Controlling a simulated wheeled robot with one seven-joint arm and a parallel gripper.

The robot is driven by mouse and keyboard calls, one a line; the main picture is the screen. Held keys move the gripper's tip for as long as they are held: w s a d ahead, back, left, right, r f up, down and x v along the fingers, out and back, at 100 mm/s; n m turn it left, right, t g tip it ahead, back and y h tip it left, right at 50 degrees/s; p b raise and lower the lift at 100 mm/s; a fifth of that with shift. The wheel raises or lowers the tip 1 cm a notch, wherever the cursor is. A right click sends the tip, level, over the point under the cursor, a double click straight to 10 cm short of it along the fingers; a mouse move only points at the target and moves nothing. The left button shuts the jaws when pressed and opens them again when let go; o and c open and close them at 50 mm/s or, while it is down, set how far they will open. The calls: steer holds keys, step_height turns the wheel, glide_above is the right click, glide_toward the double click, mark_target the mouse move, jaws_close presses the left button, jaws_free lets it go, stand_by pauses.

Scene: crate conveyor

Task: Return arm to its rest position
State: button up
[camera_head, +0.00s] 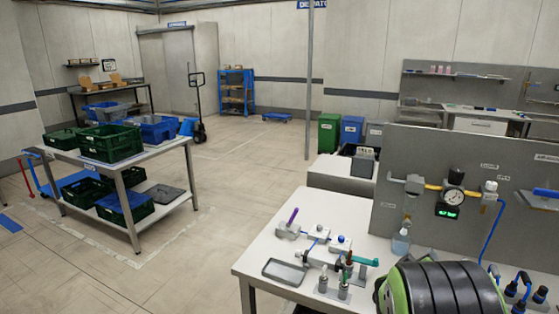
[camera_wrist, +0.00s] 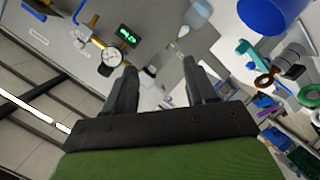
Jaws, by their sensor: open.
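My gripper (camera_wrist: 157,88) shows in the wrist view with its two dark fingers spread apart. It is open, and nothing is between the fingers. Past the fingertips are a grey panel with a round pressure gauge (camera_wrist: 109,62) and a lit green display (camera_wrist: 127,34). In the head view my green and black arm (camera_head: 445,290) shows at the bottom right, in front of the white workbench (camera_head: 262,256). The gripper's fingers cannot be made out in the head view.
The bench holds a grey tray (camera_head: 285,271), small fittings and a clear bottle (camera_head: 401,241). The upright panel (camera_head: 420,150) rises behind it. At left stands a table (camera_head: 165,158) with green and blue crates. The floor between table and bench is clear. A thin post (camera_head: 309,90) stands mid-room.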

steer(key=s+a+r+m+g+y+p, duration=0.1)
steer(key=s+a+r+g+y, duration=0.1)
steer(key=s+a, duration=0.5)
steer(key=s+a+r+m+g+y+p, duration=0.1)
steer(key=s+a, duration=0.5)
steer(key=s, duration=0.7)
steer(key=s+a+r+m+g+y+p, duration=0.1)
steer(key=s+a+r+g+y, duration=0.2)
steer(key=s, duration=0.7)
steer(key=a+y, duration=0.2)
steer(key=a, duration=0.2)
steer(key=shift+s+a+r+y, duration=0.15)
steer(key=shift+a+r+y, duration=0.15)
steer(key=shift+a+r, duration=0.1)
steer(key=shift+d, duration=0.1)
